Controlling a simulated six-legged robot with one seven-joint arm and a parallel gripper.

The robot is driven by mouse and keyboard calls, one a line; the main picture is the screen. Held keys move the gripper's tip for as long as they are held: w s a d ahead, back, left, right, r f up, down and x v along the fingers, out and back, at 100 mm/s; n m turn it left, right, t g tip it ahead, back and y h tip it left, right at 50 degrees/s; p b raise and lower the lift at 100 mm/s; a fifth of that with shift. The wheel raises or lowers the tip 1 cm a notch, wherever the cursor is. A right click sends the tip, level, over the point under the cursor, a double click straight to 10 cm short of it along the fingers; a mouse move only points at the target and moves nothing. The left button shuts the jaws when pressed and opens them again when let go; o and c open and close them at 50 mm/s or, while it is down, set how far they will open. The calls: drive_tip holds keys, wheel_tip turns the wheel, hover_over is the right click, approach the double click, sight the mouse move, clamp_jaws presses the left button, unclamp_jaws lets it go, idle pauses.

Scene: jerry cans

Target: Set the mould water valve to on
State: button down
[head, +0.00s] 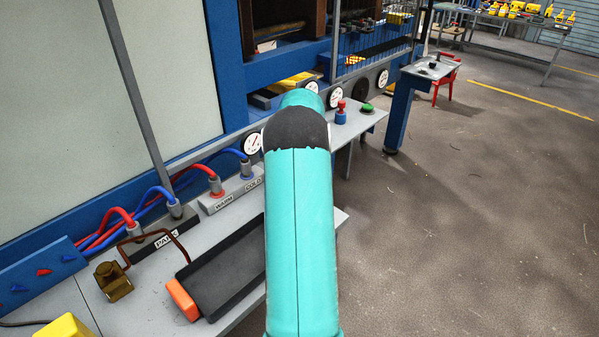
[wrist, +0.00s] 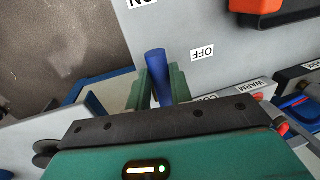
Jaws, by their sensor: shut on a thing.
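The blue valve handle (wrist: 155,68) stands between the two green fingers of my gripper (wrist: 157,82) in the wrist view. My gripper is shut on it. The handle's tip shows beyond the fingers; its lower part and pivot are hidden. A white OFF label (wrist: 203,53) is on the grey panel (wrist: 215,28) to the right of the handle. An ON label (wrist: 142,3), partly cut off, is at the top edge. Both labels appear upside down. In the head view, my teal arm hides the gripper and the valve.
A grey block marked WARM and COLD (head: 231,194) holds hose fittings at left in the head view. A black tray (head: 225,270) with an orange end (head: 182,299) and a brass padlock (head: 113,281) lie on the bench. The floor (head: 470,200) to the right is open.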

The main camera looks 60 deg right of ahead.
drive_tip(key=c, duration=1.3)
unclamp_jaws()
drive_tip(key=shift+o, duration=0.2)
drive_tip(key=shift+d+r, duration=0.1)
wheel_tip(320, 180, up, 13)
drive_tip(key=d, duration=0.2)
drive_tip(key=shift+s+d+r, duration=0.2)
drive_tip(key=shift+s+d, duration=0.05)
drive_tip(key=shift+s, duration=0.05)
